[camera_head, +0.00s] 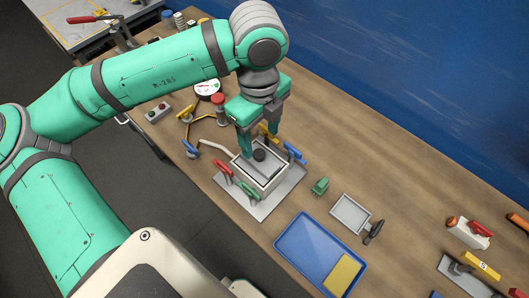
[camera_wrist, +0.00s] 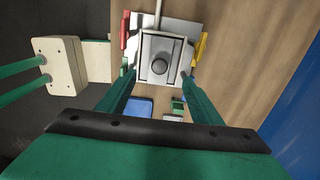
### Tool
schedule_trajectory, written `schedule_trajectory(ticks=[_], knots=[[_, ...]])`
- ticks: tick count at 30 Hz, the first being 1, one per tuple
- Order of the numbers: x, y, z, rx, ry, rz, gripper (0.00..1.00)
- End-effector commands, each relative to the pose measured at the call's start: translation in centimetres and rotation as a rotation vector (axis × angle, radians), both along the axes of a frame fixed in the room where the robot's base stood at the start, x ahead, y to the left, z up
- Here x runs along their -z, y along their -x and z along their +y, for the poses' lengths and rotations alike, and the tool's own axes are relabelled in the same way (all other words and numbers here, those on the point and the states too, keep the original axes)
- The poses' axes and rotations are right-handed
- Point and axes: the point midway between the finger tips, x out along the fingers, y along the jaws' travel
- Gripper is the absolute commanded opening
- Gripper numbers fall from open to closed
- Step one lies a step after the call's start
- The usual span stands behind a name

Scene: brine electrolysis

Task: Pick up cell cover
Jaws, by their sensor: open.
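The cell cover (camera_wrist: 150,50) looks like a grey square lid with a dark round knob (camera_wrist: 160,67) at its middle. It sits in the top of a pale box-shaped cell (camera_head: 265,184) on a grey base plate (camera_head: 262,210). My gripper (camera_wrist: 160,76) is open and empty, pointing down over the cell. In the wrist view its fingertips are on either side of the knob, apart from it. In the head view my gripper (camera_head: 260,147) partly hides the cover's far side. I cannot tell the exact fingertip height above the cover.
Red, yellow, blue and green clamps (camera_head: 223,168) surround the cell. A pale pipe (camera_head: 217,148) reaches its left side. A blue tray (camera_head: 292,250) with a yellow piece, a small pale tray (camera_head: 350,213) and a green part (camera_head: 320,186) lie nearby. The table's right middle is clear.

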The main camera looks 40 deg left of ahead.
Motion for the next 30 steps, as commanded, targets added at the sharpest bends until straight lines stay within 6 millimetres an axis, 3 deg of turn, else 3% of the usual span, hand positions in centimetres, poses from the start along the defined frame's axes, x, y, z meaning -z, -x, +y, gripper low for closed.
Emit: schedule_trajectory(ticks=[6,14,22,30], knots=[[3.1,0.0,0.0,0.0,0.001,0.001,0.59],[4.8,0.1,0.1,0.0,0.0,0.001,0.59],[8.4,0.2,0.4,0.0,0.001,0.001,0.59],[9.2,0.2,0.4,0.0,0.0,-0.001,0.59]])
